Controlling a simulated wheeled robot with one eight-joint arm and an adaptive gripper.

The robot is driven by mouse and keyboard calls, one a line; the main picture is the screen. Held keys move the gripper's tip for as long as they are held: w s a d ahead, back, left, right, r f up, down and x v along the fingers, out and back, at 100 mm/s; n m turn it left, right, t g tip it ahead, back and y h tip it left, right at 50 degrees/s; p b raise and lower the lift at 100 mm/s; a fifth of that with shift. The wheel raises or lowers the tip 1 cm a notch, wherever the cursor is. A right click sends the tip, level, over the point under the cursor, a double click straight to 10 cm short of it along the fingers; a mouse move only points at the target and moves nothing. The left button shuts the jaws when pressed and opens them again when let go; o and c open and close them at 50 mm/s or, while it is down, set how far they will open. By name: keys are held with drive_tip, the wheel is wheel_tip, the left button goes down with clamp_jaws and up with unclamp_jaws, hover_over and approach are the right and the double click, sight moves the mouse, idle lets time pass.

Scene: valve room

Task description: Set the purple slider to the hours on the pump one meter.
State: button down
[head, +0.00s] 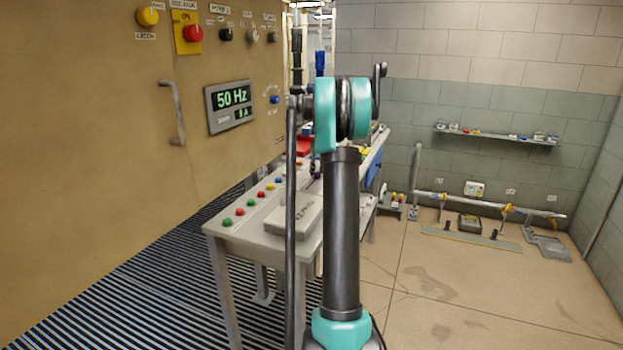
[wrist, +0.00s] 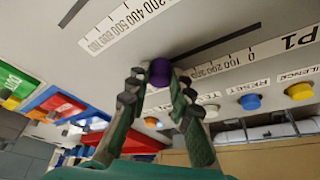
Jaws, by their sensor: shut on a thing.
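The purple slider knob (wrist: 160,72) sits between my fingertips in the wrist view. My gripper (wrist: 160,80) is shut on it, with a dark finger pad on each side. A dark slot (wrist: 215,42) runs from near the knob up to the right, beside a white number strip (wrist: 240,58) with a P1 label (wrist: 290,41). My left finger and the knob hide part of the strip, so the exact setting cannot be read. In the head view my arm hides most of the gripper over the desk (head: 262,236). I cannot make out a pump one hours meter.
Another number strip (wrist: 125,22) lies at upper left in the wrist view. Blue (wrist: 250,102), yellow (wrist: 300,91) and orange buttons lie close to my fingers. In the head view, a cabinet display (head: 230,106) reads 50 Hz.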

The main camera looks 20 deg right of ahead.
drive_tip(key=shift+w+d, duration=1.05)
drive_tip(key=c, duration=1.3)
unclamp_jaws()
drive_tip(key=shift+r, duration=0.1)
drive_tip(key=v, duration=1.1)
drive_tip(key=shift+s+r, duration=0.25)
drive_tip(key=shift+r, duration=0.1)
